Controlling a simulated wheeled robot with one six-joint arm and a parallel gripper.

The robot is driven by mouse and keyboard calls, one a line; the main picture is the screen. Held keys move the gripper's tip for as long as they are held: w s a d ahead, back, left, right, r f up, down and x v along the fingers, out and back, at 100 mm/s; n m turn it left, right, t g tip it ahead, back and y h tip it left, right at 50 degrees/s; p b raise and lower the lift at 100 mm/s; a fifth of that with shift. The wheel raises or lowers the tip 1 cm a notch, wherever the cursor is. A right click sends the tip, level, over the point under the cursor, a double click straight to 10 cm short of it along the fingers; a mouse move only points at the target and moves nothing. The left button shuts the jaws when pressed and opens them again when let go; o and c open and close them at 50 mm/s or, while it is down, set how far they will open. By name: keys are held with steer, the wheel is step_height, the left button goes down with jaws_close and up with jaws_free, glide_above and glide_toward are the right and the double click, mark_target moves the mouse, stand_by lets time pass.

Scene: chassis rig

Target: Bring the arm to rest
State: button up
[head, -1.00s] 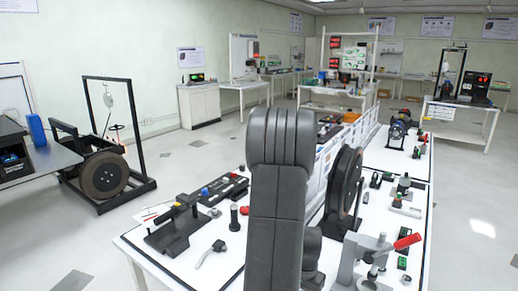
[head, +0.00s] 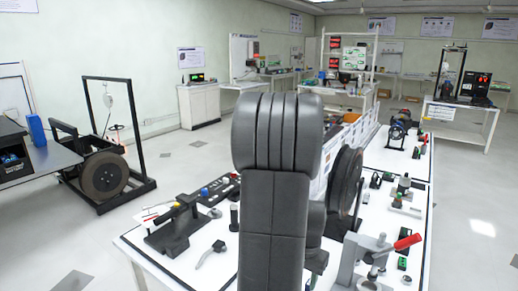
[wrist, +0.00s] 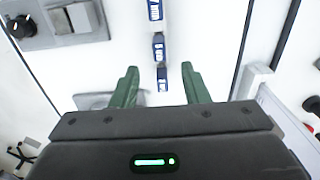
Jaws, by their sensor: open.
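My gripper (wrist: 159,88) shows in the wrist view with its two green fingers spread apart and nothing between them. It is over a white surface (wrist: 200,35). In the head view my dark grey arm stands upright in the middle, in front of the white workbench (head: 134,248), and my gripper is hidden there.
Several small blue-and-white labelled blocks (wrist: 158,48) lie ahead of my fingers. A grey panel with a black knob (wrist: 20,26) is at upper left. On the bench are a black wheel (head: 343,182) and a red-handled clamp (head: 408,242). Open floor (head: 465,200) lies to the right.

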step_height(320, 180, down, 9)
steer(key=shift+s+r+p, duration=0.1)
steer(key=shift+p, duration=0.2)
step_height(320, 180, up, 7)
steer(key=p, duration=0.5)
steer(key=shift+p, duration=0.4)
